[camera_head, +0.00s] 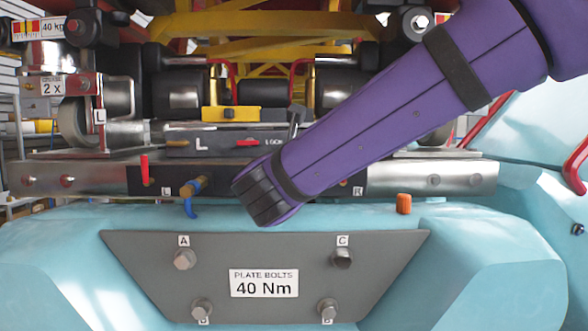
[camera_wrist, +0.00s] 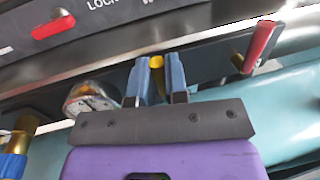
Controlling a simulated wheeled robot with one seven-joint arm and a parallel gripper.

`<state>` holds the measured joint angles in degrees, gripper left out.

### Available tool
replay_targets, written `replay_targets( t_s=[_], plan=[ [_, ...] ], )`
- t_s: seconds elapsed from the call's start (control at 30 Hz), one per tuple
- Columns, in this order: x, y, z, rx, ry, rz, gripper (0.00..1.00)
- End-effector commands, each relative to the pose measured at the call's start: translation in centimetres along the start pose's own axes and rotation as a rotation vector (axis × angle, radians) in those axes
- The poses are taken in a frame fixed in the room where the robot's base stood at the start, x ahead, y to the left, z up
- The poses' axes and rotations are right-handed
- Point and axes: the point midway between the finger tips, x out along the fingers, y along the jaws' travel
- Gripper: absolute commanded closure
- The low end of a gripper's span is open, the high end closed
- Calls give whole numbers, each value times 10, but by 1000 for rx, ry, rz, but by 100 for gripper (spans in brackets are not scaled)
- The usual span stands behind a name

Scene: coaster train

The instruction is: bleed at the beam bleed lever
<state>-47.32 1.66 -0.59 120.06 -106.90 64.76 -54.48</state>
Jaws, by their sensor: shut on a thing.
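The beam bleed lever looks to be the small yellow lever (camera_wrist: 157,62) on the dark panel of the metal beam, seen in the wrist view. My gripper (camera_wrist: 158,78) has its two blue fingers closed on it, one on each side. Only the yellow top shows; its lower part is hidden between the fingers. In the head view my purple arm covers the lever and my fingers. The beam (camera_head: 90,178) runs across that view.
A round gauge (camera_wrist: 92,97) sits just left of my fingers. A brass coupling with a blue hose (camera_head: 192,190) is further left. A red-handled lever (camera_wrist: 262,45) stands at right, another (camera_head: 145,168) at the beam's left. A grey bolted plate (camera_head: 265,260) lies below.

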Motion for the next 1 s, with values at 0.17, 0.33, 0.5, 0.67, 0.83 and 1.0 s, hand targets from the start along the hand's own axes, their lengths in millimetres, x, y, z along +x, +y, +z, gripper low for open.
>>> replay_targets(
  t_s=[0.17,0.33,0.5,0.67,0.83,1.0],
  plan=[
    [0,-1,0,17,3,0,100],
    [1,-3,1,76,14,-1,100],
    [2,-7,0,190,37,-2,100],
    [2,-11,0,330,65,-2,100],
    [4,-16,-2,490,96,-2,100],
    [4,-20,-4,648,127,-2,100]
  ],
)
